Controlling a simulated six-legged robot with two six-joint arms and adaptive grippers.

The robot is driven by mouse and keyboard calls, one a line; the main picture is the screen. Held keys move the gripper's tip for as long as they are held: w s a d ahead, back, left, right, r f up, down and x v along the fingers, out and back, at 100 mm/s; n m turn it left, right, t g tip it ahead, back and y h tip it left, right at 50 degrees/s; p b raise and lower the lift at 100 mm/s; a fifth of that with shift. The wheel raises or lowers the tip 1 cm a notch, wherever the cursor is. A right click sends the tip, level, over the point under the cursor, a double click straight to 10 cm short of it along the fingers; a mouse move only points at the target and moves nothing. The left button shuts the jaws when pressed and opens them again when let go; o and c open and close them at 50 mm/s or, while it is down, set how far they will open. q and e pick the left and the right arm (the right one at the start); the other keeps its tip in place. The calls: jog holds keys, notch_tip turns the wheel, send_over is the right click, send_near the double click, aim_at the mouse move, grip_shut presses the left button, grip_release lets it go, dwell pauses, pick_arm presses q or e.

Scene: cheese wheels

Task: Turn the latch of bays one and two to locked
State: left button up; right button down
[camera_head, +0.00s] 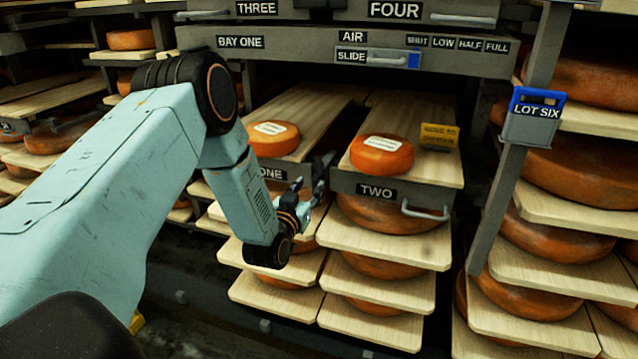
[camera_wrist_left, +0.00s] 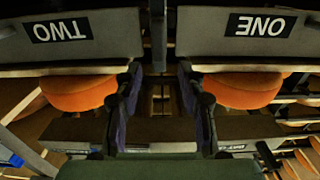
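The bay one front panel (camera_head: 268,173), marked ONE, and the bay two front panel (camera_head: 345,187), marked TWO, stand side by side. In the left wrist view both appear upside down, with the TWO panel (camera_wrist_left: 110,40) at left and the ONE panel (camera_wrist_left: 205,42) at right. A dark upright bar (camera_wrist_left: 158,35) stands in the gap between them; it looks like the latch, but its setting cannot be read. My left gripper (camera_head: 312,188) is in front of this gap. In the wrist view its fingers (camera_wrist_left: 158,75) are apart, with the bar's end between them and no clear contact.
Orange cheese wheels (camera_head: 382,155) sit on boards above both panels. A handle (camera_head: 425,212) juts from the TWO panel. A yellow card (camera_head: 438,136) stands on that board. Above is the air slide (camera_head: 385,59). A post with a LOT SIX box (camera_head: 533,118) stands right. Boards project below.

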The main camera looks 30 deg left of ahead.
aim_at(314, 180)
pick_arm(q)
jog(key=b+x, duration=0.1)
jog(key=x, duration=0.3)
jog(key=shift+a+f, duration=0.1)
jog(key=shift+w, duration=0.3)
grip_shut()
